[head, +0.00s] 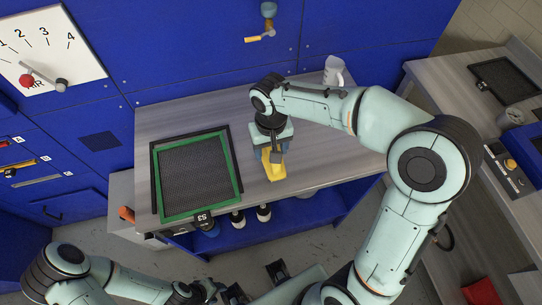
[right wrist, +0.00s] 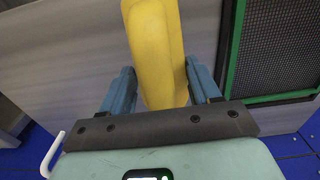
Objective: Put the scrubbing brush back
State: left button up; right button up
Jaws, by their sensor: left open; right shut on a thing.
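The yellow scrubbing brush (head: 273,172) is in my right gripper (head: 271,155), over the grey worktop (head: 320,148) near its front edge. In the right wrist view the yellow body (right wrist: 157,50) stands between the two blue fingers (right wrist: 162,80), which are shut on it. I see no bristles. Whether the brush touches the worktop is hard to tell. My left gripper (head: 256,283) is open and empty, low in front of the bench.
A green-framed mesh screen (head: 232,165) lies on the left of the worktop. A white mug (head: 333,70) stands at the back edge. Several dark bottles (head: 263,212) are on the blue shelf below. A blue wall with a dial panel (head: 45,50) is behind.

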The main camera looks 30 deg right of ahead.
jog(key=shift+f, duration=2.05)
jog(key=shift+f+b, duration=0.15)
jog(key=shift+b, duration=0.15)
jog(key=o, duration=1.6)
jog(key=shift+r, duration=0.2)
notch_tip(320, 180, up, 12)
jog(key=shift+f+p, duration=0.1)
jog(key=shift+p, duration=0.8)
